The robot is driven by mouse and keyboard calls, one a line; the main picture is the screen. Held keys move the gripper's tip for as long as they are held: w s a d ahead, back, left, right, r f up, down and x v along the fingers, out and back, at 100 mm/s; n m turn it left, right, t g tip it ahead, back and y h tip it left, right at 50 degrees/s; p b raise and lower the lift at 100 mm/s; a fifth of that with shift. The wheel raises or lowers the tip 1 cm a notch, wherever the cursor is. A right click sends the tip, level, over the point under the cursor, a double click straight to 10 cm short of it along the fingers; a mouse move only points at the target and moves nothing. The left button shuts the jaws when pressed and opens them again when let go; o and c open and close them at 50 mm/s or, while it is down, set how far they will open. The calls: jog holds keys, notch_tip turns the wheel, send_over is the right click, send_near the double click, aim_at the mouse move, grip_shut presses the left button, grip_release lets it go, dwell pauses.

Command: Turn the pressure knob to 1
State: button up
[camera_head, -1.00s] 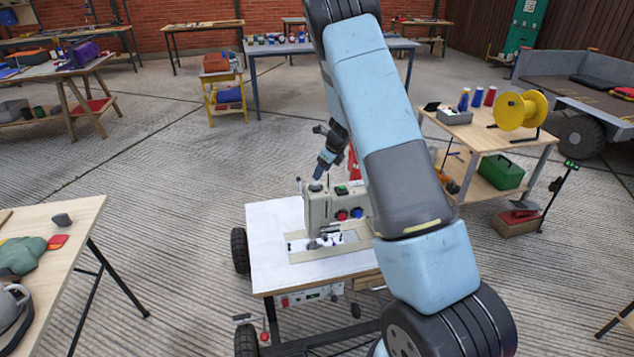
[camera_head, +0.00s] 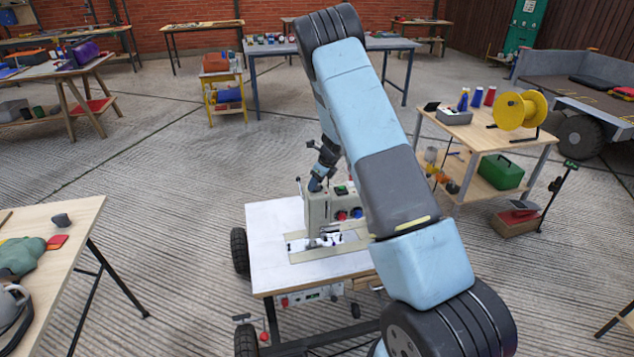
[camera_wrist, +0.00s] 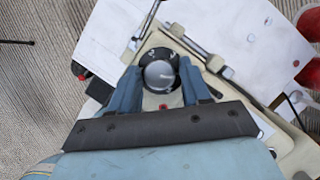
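A sewing machine (camera_head: 319,207) stands on a white-topped wheeled cart. In the head view my gripper (camera_head: 316,184) is at the left top of the machine, and the knob is hidden there.
Red (camera_head: 341,215) and blue (camera_head: 356,212) round parts are on the machine's front. The cart's white top (camera_head: 268,235) is clear on the left. A side table with a yellow reel (camera_head: 520,110) stands at right. A wooden table (camera_head: 75,215) is at left.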

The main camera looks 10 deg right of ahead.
jog(key=c, duration=0.8)
jog(key=shift+o, duration=0.2)
jog(key=shift+d+n, duration=0.1)
jog(key=shift+n, duration=0.2)
